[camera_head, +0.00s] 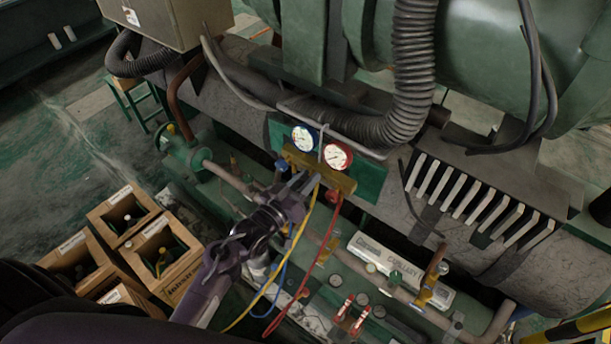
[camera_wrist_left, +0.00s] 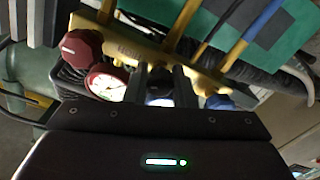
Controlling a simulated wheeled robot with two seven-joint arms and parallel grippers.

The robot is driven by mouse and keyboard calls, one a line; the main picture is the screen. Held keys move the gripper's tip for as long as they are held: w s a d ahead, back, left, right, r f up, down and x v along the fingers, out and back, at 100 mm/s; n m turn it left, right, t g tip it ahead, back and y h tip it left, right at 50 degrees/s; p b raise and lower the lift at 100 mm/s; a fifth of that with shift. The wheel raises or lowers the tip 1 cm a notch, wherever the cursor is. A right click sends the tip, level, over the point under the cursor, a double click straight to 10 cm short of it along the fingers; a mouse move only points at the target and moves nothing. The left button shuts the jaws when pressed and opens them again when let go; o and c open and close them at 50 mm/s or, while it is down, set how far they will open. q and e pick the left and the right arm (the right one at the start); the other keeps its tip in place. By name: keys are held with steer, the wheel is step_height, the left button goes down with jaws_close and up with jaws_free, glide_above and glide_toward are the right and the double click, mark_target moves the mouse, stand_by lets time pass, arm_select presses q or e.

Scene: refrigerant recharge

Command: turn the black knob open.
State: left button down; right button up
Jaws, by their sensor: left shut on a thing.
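The brass manifold (camera_head: 335,178) is mounted on a green plate, with a blue gauge (camera_head: 303,138) and a red gauge (camera_head: 337,156) above it. A red knob (camera_head: 333,196) and a blue knob (camera_head: 281,165) sit near its ends. My left gripper (camera_head: 302,182) is at the front of the manifold, between these two knobs. In the left wrist view its fingers (camera_wrist_left: 160,82) are close together on a small dark thing, which appears to be the black knob. The fingers hide most of it, so its turn angle cannot be told. My right gripper is not in view.
Yellow (camera_head: 300,232), red (camera_head: 325,252) and blue (camera_head: 283,268) hoses hang close beside my left gripper. Wooden crates (camera_head: 160,255) with bottles stand at the lower left. A thick corrugated hose (camera_head: 413,60) and green machinery stand behind. Pipes and valves fill the lower right.

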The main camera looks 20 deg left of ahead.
arm_select(q)
steer(key=n+p, duration=0.2)
steer(key=n, duration=0.2)
steer(key=shift+r+n, duration=0.1)
steer(key=shift+n, duration=0.3)
steer(key=n+p, duration=0.1)
steer(key=n, duration=0.2)
steer(key=shift+n, duration=0.3)
steer(key=n, duration=0.3)
steer(key=shift+n+p, duration=0.3)
steer(key=shift+p, duration=0.05)
steer(key=shift+n, duration=1.9)
steer(key=c, duration=1.2)
jaws_free()
